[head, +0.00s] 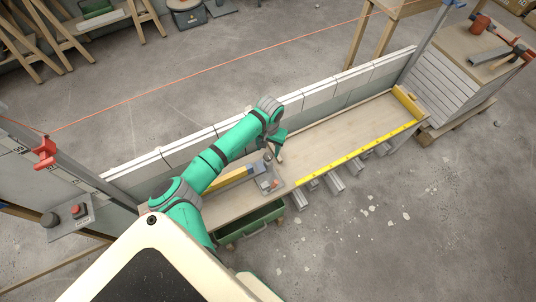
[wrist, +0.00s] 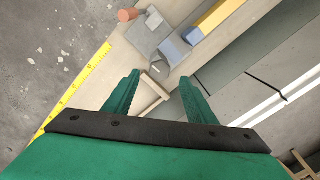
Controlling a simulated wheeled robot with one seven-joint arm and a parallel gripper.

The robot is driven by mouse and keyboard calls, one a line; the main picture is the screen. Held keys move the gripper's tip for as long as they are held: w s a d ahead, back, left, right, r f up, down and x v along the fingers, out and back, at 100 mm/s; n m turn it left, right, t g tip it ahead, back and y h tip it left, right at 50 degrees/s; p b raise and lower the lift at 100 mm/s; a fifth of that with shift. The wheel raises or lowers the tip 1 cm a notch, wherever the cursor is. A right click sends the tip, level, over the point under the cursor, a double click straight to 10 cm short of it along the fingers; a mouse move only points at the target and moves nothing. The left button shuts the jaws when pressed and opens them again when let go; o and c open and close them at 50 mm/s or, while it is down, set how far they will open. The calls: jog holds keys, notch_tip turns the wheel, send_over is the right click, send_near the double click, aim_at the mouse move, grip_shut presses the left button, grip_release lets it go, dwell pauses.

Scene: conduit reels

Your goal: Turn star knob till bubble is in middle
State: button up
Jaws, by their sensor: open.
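My gripper (head: 274,146) is open above the long wooden board, with its two green fingers spread apart in the wrist view (wrist: 159,80). A small pale wooden piece (wrist: 153,90) shows between the fingertips; whether it touches them I cannot tell. A yellow level-like bar (head: 232,178) lies on the bench left of my gripper, and its end shows in the wrist view (wrist: 220,14). A grey fixture (head: 266,182) with a blue-grey block stands at its right end. An orange-red round piece (wrist: 127,15) sits beside the fixture; I cannot tell whether it is the star knob. No bubble is readable.
A low block wall (head: 315,100) runs behind the board. A yellow measuring tape (head: 350,157) lies along the board's front edge. A red clamp (head: 44,150) sits on the left post, with a taut orange line. A tool-topped crate (head: 455,75) stands right.

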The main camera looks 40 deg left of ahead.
aim_at(270, 156)
jog(key=r, duration=0.5)
jog(key=shift+w+d+r, duration=0.2)
jog(key=shift+w+d, duration=0.05)
